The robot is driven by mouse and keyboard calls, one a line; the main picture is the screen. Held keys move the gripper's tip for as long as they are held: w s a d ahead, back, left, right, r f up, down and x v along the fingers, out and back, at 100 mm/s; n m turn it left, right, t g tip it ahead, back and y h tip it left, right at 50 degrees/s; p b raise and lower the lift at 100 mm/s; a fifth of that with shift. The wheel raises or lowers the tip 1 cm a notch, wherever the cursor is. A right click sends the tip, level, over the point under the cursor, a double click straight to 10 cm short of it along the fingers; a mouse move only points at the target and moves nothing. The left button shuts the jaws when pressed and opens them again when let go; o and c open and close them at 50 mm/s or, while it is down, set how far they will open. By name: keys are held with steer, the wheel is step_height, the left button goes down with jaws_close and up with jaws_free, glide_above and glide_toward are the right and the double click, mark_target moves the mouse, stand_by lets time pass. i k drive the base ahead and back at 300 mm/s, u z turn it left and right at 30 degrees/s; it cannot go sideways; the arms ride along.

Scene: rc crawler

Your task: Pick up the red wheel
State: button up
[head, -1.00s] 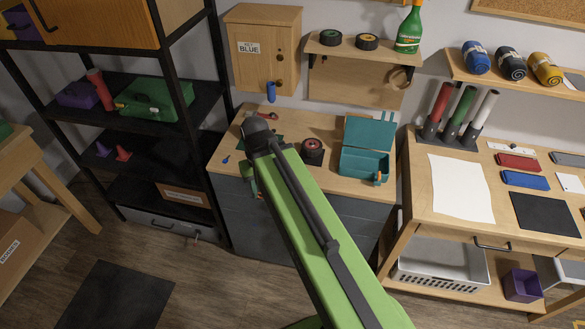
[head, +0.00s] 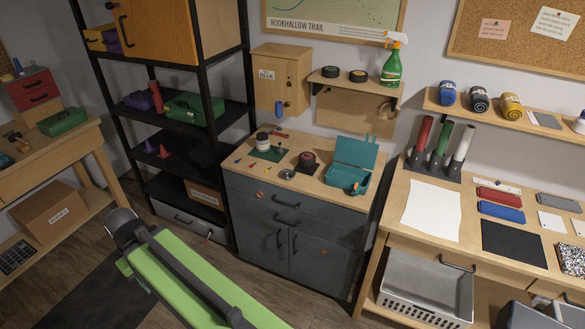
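A black wheel with a red hub (head: 307,159) sits on the wooden top of the grey cabinet (head: 322,190), left of the open teal toolbox (head: 352,174). Two more black wheels stand on the wall shelf above: a left one (head: 330,72) and a right one (head: 358,75); their hub colours are hard to tell now. My green arm reaches in from the bottom, and its dark end (head: 122,226) is over the floor, left of the cabinet and apart from the wheels. My gripper's fingers are hidden by the arm, so its opening does not show.
A jar (head: 262,141), a green mat and small tools share the cabinet top. A spray bottle (head: 392,62) stands right of the shelf wheels. Floor shows before the cabinet.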

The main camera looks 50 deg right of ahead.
mark_target(303, 161)
steer(key=z, duration=0.55)
steer(key=i, duration=1.05)
steer(key=z, duration=0.4)
steer(key=i, duration=0.75)
steer(key=u, duration=0.25)
steer(key=k, duration=0.8)
steer(key=z, duration=0.2)
steer(key=i, duration=0.8)
steer(key=u, duration=0.1)
